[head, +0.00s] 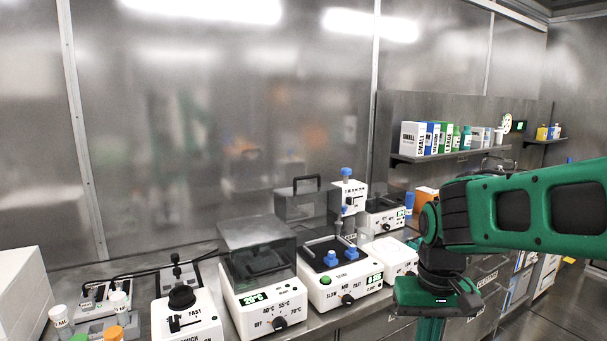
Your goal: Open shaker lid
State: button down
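A white benchtop unit with a black top plate (320,251) carries blue clamps, a green button and a lit display. It looks like the shaker, but I cannot read its label fully. A smoky translucent cover with a black handle (305,183) stands behind it; I cannot tell which unit it belongs to. Left of it, a white unit with temperature marks (262,318) has a dark see-through lid (258,262) that looks closed. My gripper (430,329) is at the lower right, right of these units and apart from them. Its fingertips are cut off by the bottom edge.
A white unit with a black round top (182,297) and capped tubes (120,303) stand at the left. A white box (390,254) and another instrument (385,219) stand between the black-topped unit and my arm. A wall shelf (450,152) holds boxes and bottles.

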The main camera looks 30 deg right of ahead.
aim_at(331, 228)
jog(key=z, duration=0.1)
jog(key=i, duration=1)
jog(key=u, duration=0.1)
